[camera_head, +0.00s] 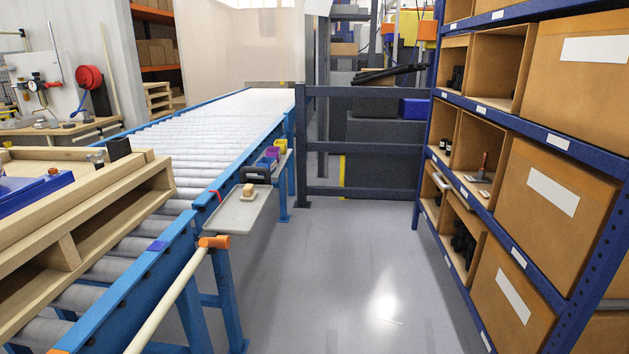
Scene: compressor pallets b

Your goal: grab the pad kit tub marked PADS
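No tub with a readable PADS marking shows in the head view. Several small containers stand in a row on a side shelf along the conveyor's right edge: a black one (257,174), a purple-blue one (270,156) and a yellow one (280,145) farthest back. They are too small to read any label, so I cannot tell whether one is the pad kit tub. My gripper is not in view.
A blue-framed roller conveyor (215,135) runs along the left, bearing a wooden pallet (70,226). A grey tray (240,213) and an orange-tipped pole (170,301) stick out into the aisle. Blue shelving (535,125) lines the right. The floor between (340,270) is clear.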

